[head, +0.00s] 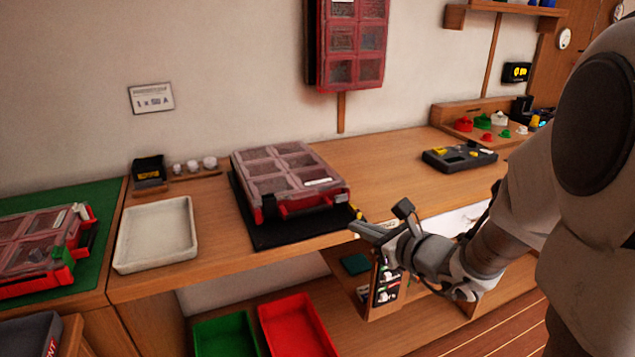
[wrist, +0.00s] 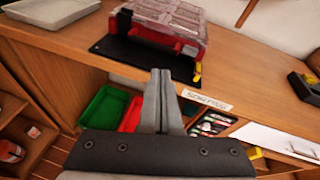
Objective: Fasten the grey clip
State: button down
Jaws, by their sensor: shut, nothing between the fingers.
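A red case with a clear compartment lid (head: 285,172) lies on a black mat (head: 285,236) on the wooden bench; its lid looks down. Dark latch-like parts (head: 269,207) show at its front edge, but I cannot tell which one is the grey clip. The case (wrist: 172,18) also shows at the top of the wrist view, its front partly in shadow. My gripper (head: 358,228) is shut and empty, in front of the bench edge, to the right of and lower than the case. In the wrist view its fingers (wrist: 160,75) are together, apart from the case.
A yellow piece (wrist: 197,72) sits by the mat's corner. A white tray (head: 157,234) stands left of the mat; another red case (head: 35,245) lies on a green mat. Green (head: 228,335) and red bins (head: 295,330) are below. The bench right of the case is clear up to a black organizer (head: 459,157).

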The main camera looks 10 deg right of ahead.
aim_at(338, 198)
jog(key=w+d+f+m+t+h+b, duration=0.1)
jog(key=w+d+f+m+h, duration=0.1)
jog(key=d+f+m, duration=0.1)
jog(key=shift+d+f+m, duration=0.4)
jog(key=shift+d+f, duration=0.15)
jog(key=w+a, duration=0.1)
jog(key=w, duration=0.2)
jog(key=w+a+b, duration=0.1)
jog(key=w, duration=0.3)
jog(key=w+a, duration=0.1)
jog(key=w, duration=0.2)
jog(key=shift+w+a+r+b, duration=0.1)
jog(key=shift+w+a+b, duration=0.15)
jog(key=shift+w+b, duration=0.1)
jog(key=shift+w+r, duration=0.2)
jog(key=shift+r, duration=0.1)
jog(key=shift+r+p, duration=0.1)
jog(key=shift+p, duration=0.2)
